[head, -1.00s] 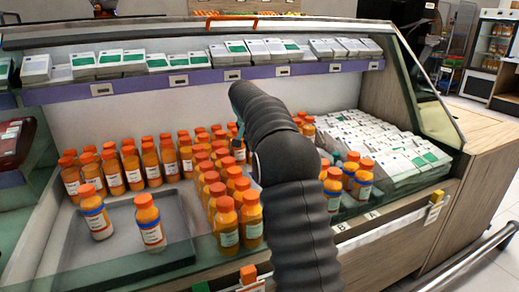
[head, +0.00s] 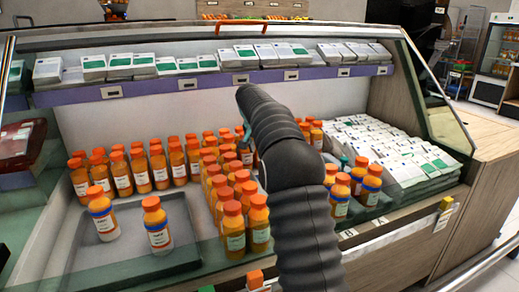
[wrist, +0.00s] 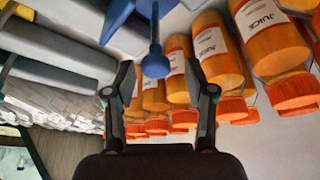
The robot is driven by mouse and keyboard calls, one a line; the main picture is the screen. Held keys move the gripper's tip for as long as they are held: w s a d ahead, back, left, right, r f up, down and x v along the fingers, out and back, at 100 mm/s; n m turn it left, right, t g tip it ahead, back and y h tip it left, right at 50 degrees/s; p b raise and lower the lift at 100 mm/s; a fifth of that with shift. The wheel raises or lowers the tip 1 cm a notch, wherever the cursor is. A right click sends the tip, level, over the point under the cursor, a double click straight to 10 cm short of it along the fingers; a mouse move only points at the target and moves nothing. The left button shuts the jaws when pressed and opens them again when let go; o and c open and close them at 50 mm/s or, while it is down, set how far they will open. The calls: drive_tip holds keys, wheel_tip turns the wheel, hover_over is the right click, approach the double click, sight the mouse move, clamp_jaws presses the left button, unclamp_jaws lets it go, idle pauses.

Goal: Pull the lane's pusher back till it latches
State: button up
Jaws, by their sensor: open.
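The lane's pusher shows in the wrist view as a blue piece with a rod ending in a rounded knob (wrist: 155,64). My gripper (wrist: 159,72) is open, with one dark finger on each side of the knob; I cannot tell whether either touches it. In the head view my black, sleeved arm reaches into the display case and hides most of the gripper and the pusher. Orange juice bottles (head: 233,226) stand in rows left of my arm; bottles (wrist: 212,52) also show close beside the right finger in the wrist view.
Two bottles stand on a grey tray (head: 185,259) at the left. More bottles stand right of my arm, beside white and green packs (head: 385,145). A purple-edged shelf (head: 220,80) with boxes runs above. Grey lane dividers (wrist: 60,50) lie left of the fingers.

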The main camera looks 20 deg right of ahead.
drive_tip(key=v, duration=1.2)
